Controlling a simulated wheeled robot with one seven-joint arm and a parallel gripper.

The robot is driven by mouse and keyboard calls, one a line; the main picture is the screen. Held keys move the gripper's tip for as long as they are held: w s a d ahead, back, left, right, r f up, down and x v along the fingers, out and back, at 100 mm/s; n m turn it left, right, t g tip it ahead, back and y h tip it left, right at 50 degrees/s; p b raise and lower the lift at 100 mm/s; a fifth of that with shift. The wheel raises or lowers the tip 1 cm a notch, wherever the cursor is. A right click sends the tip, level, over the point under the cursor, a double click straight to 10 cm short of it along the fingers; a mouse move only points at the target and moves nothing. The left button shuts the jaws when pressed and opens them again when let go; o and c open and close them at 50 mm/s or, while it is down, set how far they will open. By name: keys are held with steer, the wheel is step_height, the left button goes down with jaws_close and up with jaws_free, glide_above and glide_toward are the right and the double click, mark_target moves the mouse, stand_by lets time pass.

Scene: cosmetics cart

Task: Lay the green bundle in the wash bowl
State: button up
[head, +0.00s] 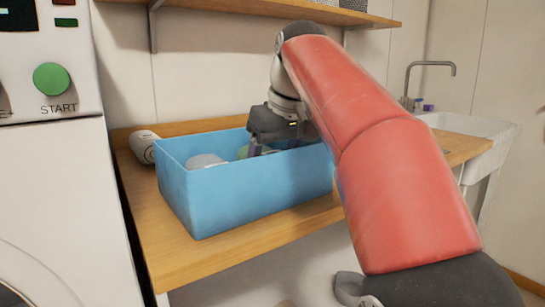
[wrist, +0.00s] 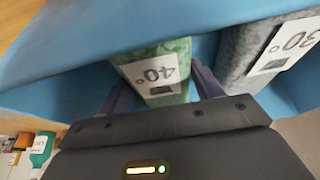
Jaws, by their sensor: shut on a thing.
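The green bundle (wrist: 172,50) carries a white label reading 40° and lies inside the blue bin (head: 250,190). A bit of its green (head: 243,152) shows over the bin's rim in the head view. My gripper (head: 272,147) reaches down into the bin from above. In the wrist view its two fingers (wrist: 163,88) stand on either side of the green bundle, shut on it. The bundle's lower part is hidden by the gripper body. A white sink (head: 475,127) with a tap is at the right; I cannot tell whether it is the wash bowl.
A grey bundle labelled 30° (wrist: 265,50) lies beside the green one in the bin. A white roll (head: 143,146) is left of the bin on the wooden counter (head: 215,240). A washing machine (head: 55,180) stands at the left. A wooden shelf (head: 270,10) hangs above.

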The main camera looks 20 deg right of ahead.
steer(key=shift+f, duration=0.1)
steer(key=o, duration=1.2)
